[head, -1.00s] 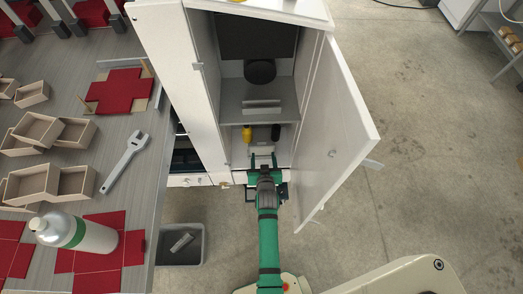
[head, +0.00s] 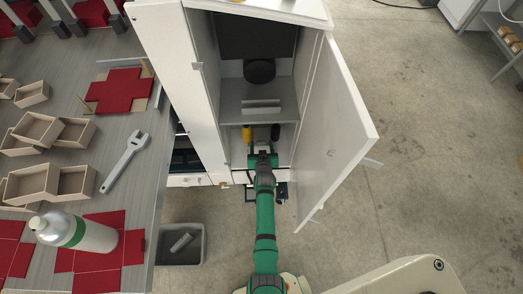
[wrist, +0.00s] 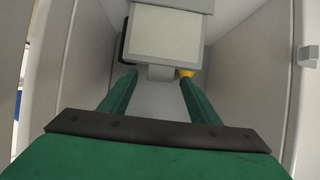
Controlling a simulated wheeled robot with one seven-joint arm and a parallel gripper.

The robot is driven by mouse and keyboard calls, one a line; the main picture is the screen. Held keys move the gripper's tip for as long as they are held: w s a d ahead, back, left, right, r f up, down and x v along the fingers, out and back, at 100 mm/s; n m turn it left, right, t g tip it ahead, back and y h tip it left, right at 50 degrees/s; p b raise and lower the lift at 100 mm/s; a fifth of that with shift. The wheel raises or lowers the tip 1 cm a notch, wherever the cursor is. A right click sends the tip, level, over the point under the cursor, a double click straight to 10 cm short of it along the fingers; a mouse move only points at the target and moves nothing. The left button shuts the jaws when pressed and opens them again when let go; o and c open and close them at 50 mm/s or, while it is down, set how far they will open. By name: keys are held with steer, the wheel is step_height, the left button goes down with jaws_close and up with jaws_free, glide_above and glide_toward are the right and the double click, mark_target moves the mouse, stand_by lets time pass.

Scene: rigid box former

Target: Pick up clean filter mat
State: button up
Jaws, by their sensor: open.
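My gripper (head: 263,147) reaches into the lower part of the open white cabinet (head: 285,150). In the wrist view my gripper (wrist: 158,78) has its two green fingers apart with nothing held. Just beyond the fingertips is a pale, flat square panel (wrist: 166,36) with a grey border, which looks like the clean filter mat. A short grey tab (wrist: 160,72) at its near edge lies in line with the gap between the fingers. Contact cannot be told. In the head view the gripper mostly hides this panel.
A yellow item (head: 247,133) and a black item (head: 275,131) flank the panel. A shelf (head: 280,88) is above; the cabinet door (head: 335,140) stands open at right. A grey bin (head: 195,257) and a table (head: 125,185) with a wrench (head: 123,163) are left.

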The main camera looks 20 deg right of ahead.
steer(key=shift+w+f, duration=0.15)
steer(key=shift+w, duration=0.1)
jaws_close()
steer(key=shift+w, duration=0.1)
